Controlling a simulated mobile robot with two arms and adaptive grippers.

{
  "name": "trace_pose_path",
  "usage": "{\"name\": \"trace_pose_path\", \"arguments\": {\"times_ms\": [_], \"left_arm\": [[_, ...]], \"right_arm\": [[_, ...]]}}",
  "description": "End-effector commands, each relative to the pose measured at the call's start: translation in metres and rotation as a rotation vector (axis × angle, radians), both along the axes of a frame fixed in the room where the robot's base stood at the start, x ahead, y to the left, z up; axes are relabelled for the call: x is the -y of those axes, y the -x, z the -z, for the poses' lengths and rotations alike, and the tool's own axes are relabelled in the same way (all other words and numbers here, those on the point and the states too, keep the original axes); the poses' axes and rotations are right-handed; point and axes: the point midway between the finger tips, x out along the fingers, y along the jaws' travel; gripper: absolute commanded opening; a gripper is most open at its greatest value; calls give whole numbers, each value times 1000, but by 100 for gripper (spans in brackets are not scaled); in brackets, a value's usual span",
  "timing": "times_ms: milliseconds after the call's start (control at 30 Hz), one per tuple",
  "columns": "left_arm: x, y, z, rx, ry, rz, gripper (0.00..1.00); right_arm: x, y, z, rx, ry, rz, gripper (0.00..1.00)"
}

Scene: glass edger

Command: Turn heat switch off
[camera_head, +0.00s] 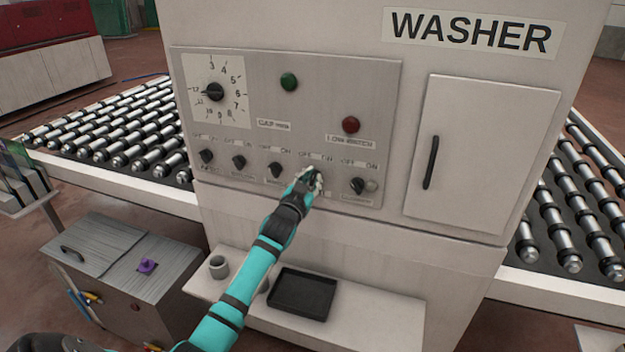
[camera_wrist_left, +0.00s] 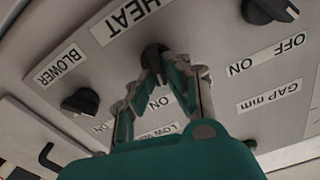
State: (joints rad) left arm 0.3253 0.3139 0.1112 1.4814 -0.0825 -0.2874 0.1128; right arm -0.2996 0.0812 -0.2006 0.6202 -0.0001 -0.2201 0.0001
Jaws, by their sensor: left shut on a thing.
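The heat switch is a black rotary knob (camera_wrist_left: 154,58) beside the HEAT label (camera_wrist_left: 128,14) in the left wrist view, where the lettering appears upside down or tilted. My left gripper (camera_wrist_left: 160,70) has its fingertips closed around this knob. In the head view my left gripper (camera_head: 312,182) is at the washer's control panel (camera_head: 330,90), on the lower row of knobs, and hides the heat knob. OFF and ON labels sit above that row. The knob's exact pointing direction is hidden by the fingers. My right gripper is not in view.
The blower knob (camera_head: 357,186) is close on the right, and another knob (camera_head: 276,170) is on the left. Green (camera_head: 289,82) and red (camera_head: 351,125) buttons and a dial (camera_head: 213,91) are above. A shelf (camera_head: 375,312) with a black tray (camera_head: 302,293) and grey cup (camera_head: 218,267) juts out below.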

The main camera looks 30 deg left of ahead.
Motion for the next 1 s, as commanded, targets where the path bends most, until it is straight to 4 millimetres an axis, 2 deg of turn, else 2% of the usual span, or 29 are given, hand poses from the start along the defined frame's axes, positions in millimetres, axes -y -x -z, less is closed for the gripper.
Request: {"name": "trace_pose_path", "arguments": {"times_ms": [600,1000], "left_arm": [[-6,2,2,131,559,0,0],[-8,2,4,183,778,-1,0]], "right_arm": [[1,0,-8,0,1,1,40],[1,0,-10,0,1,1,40]]}}
